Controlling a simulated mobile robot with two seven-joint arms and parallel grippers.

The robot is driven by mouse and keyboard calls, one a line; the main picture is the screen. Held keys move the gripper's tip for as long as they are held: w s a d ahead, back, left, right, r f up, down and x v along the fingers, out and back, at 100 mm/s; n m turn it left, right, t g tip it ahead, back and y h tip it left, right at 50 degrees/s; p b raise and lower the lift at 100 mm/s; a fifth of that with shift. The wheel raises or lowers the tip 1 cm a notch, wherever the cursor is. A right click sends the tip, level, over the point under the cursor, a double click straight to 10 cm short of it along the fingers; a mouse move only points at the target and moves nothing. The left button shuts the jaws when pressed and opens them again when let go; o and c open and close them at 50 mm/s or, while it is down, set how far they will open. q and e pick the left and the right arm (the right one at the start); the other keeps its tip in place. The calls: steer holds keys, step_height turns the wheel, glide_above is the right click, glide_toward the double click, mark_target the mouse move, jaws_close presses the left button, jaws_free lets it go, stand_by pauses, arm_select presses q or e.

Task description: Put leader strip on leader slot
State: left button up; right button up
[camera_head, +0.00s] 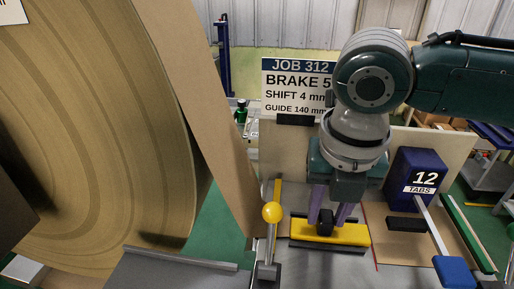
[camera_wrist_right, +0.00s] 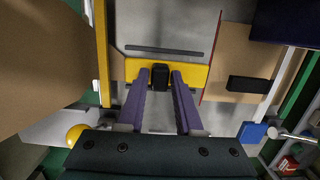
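A yellow bar (camera_head: 346,233) with a black knob (camera_head: 325,222) on top lies on the grey work surface; no label tells whether it is the leader strip. My right gripper (camera_head: 330,218) points down at it. In the right wrist view its purple fingers (camera_wrist_right: 162,74) stand on either side of the black knob (camera_wrist_right: 160,77), with a narrow gap seeming to show at the right finger. The yellow bar (camera_wrist_right: 196,74) runs crosswise beneath the tips. A dark narrow line (camera_wrist_right: 163,50), possibly the slot, lies just beyond it, parallel. My left gripper is out of view.
A huge brown paper roll (camera_head: 90,130) fills the left, with a brown board (camera_head: 198,100) beside it. A yellow-ball lever (camera_head: 271,212) stands left of the bar. A blue "12 TABS" box (camera_head: 412,180) and a blue-ended lever (camera_head: 453,270) are right.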

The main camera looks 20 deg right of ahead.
steer(key=o, duration=0.3)
step_height(320, 180, up, 12)
steer(key=s+a+p, duration=0.1)
steer(key=shift+s+p, duration=0.25)
steer(key=shift+p, duration=0.1)
steer(key=shift+r, duration=0.1)
